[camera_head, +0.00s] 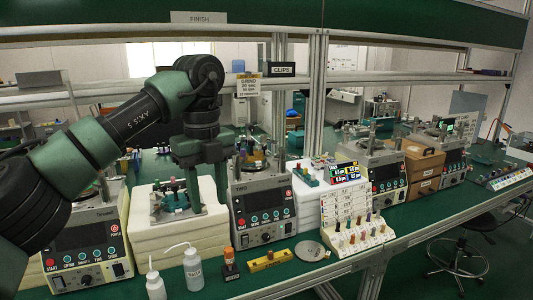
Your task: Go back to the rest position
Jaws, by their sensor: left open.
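My left arm comes in from the left, and its gripper (208,205) points down with its two fingers apart. The gripper is over the cream foam block (170,240). A small fixture with red and teal parts (172,196) sits on the block, just left of and partly behind the fingers. I cannot tell whether the fingers touch it. Nothing shows held between the fingers. My right gripper is out of view.
Lapping machines stand at left (88,245), in the middle (262,205) and further right (388,170). White squeeze bottles (193,270), a yellow block (270,261) and a rack of coloured pegs (352,238) line the green bench's front. A stool (458,262) stands at right.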

